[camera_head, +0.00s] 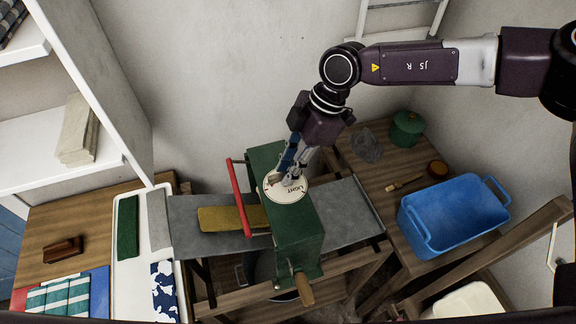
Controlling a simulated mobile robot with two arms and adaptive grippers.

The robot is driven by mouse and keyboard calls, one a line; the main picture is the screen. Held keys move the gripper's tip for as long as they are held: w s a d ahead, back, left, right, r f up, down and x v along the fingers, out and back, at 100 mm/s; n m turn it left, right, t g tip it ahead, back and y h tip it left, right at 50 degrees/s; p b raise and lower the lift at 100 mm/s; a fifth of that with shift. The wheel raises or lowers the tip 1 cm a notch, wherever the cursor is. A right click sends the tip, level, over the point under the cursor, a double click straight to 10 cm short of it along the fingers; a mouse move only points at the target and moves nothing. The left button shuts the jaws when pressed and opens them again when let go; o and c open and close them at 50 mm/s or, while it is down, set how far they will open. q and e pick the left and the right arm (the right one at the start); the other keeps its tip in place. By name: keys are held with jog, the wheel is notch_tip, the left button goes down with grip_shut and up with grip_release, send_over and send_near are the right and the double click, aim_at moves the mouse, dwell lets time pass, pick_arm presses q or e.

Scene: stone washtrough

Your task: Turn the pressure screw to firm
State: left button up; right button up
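The pressure screw sits on top of a green press housing (298,232), with a round cream dial (298,197) around it. The word LIGHT is readable on the dial's lower right; other marks are hidden or too small. My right gripper (288,178) comes down from above over the dial's middle, with its fingertips at the screw. The fingers cover most of the screw, so I cannot tell whether they are closed on it. My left gripper is out of view.
A red bar (239,199) stands left of the housing, above a folded yellow cloth (228,218) on the grey bed (345,208). A wooden handle (304,289) juts out in front. A blue tub (455,215) stands right, a white tray with cloths (127,275) left.

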grip_shut()
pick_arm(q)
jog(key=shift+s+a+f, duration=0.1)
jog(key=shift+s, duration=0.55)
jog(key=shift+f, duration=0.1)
